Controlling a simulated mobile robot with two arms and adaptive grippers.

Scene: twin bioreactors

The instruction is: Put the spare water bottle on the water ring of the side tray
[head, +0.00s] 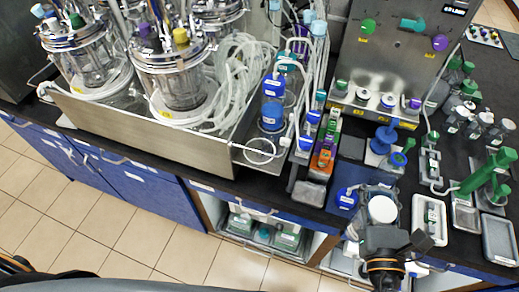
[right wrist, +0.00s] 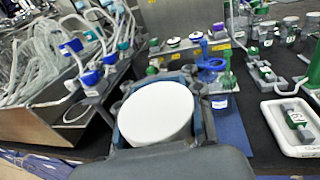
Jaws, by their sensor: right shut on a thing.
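My right gripper (head: 382,197) is at the front edge of the bench, shut around a round white-topped thing (head: 382,208), which I take for the spare water bottle. Its white top fills the space between the fingers in the right wrist view (right wrist: 157,112); its lower body is hidden. A blue labelled piece (head: 347,198) shows just left of the fingers; I cannot tell whether it belongs to the bottle. The side tray (head: 238,153) is well to the left, with an empty pale ring (head: 260,151) at its front right corner. My left gripper is out of view.
Tube connectors and an orange rack (head: 324,152) stand between tray and gripper. A blue stand (head: 383,138) rises behind the gripper. A white tray (head: 429,220) is close on the right, with green clamps (head: 482,178) beyond.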

